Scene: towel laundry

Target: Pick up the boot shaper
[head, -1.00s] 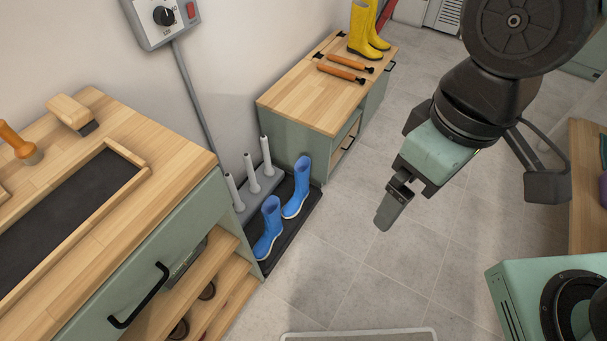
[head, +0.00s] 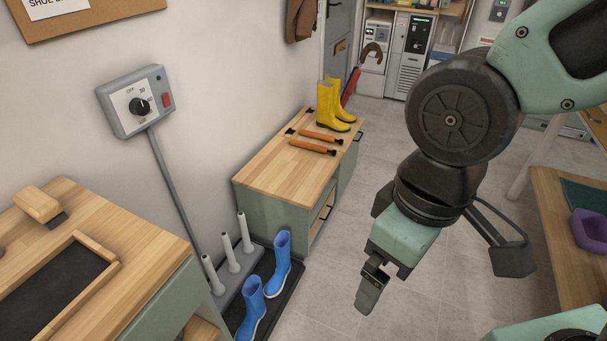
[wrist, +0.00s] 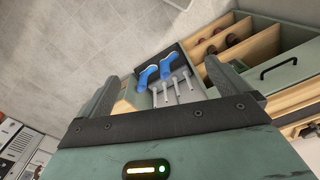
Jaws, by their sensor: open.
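Two orange-brown rods with dark ends, which look like boot shapers, lie on the wooden cabinet top in the head view: the back one (head: 320,136) and the front one (head: 312,147). A pair of yellow boots (head: 328,103) stands upright just behind them. My gripper (head: 368,292) is open and empty, pointing down over the floor, to the right of and nearer than the cabinet. In the wrist view my gripper's (wrist: 170,82) two fingers are spread with nothing between them. I cannot make out the rods in the wrist view.
Blue boots (head: 252,306) stand on a dark tray by a grey rack with upright pegs (head: 229,254). A wooden-topped bench (head: 150,250) is at left, a wooden table (head: 560,220) at right. Tiled floor (head: 390,230) is open between them.

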